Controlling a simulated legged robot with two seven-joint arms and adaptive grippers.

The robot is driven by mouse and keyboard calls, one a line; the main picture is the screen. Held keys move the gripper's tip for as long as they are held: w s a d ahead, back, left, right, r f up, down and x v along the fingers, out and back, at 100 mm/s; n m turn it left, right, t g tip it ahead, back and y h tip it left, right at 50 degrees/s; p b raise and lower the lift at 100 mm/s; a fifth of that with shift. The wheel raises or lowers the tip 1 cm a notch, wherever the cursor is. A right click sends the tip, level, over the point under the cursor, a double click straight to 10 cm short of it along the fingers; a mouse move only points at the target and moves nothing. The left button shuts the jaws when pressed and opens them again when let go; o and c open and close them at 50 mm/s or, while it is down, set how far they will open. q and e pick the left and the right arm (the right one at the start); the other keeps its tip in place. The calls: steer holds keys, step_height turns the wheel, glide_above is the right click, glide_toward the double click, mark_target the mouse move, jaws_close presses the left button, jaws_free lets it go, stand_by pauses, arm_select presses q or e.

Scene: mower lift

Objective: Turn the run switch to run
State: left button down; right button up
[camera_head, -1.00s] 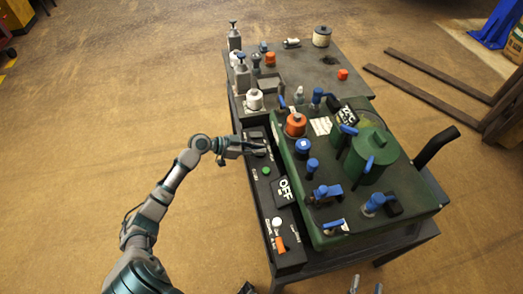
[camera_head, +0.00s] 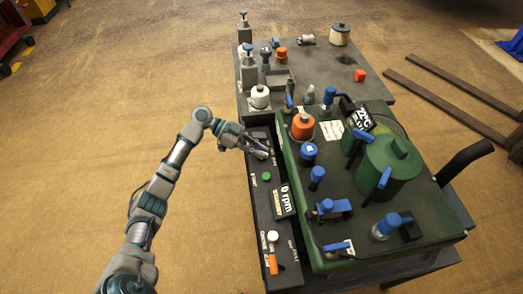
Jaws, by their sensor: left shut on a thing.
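The black control panel (camera_head: 262,213) runs along the left side of the green machine (camera_head: 318,235). My left gripper (camera_head: 262,152) is at the panel's far end, its fingers shut on the run switch, which they mostly hide. The switch's exact angle cannot be told. A small display (camera_head: 284,200) on the panel reads "0 rpm". A green button (camera_head: 266,177) sits between the gripper and the display. My right gripper is not in view.
A white knob (camera_head: 272,236) and an orange lever (camera_head: 272,263) are at the panel's near end. Blue handles and an orange cap (camera_head: 302,126) stand on the machine. Bottles stand on the grey table (camera_head: 375,88) behind.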

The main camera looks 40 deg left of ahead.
arm_select(q)
steer(key=shift+f, duration=0.35)
steer(key=c, duration=1.2)
jaws_free()
steer(key=shift+a+r, duration=0.1)
steer(key=shift+r, duration=0.1)
steer(key=shift+a+r, duration=0.15)
steer(key=shift+a, duration=0.1)
steer(key=v, duration=1.1)
steer(key=shift+a, duration=0.25)
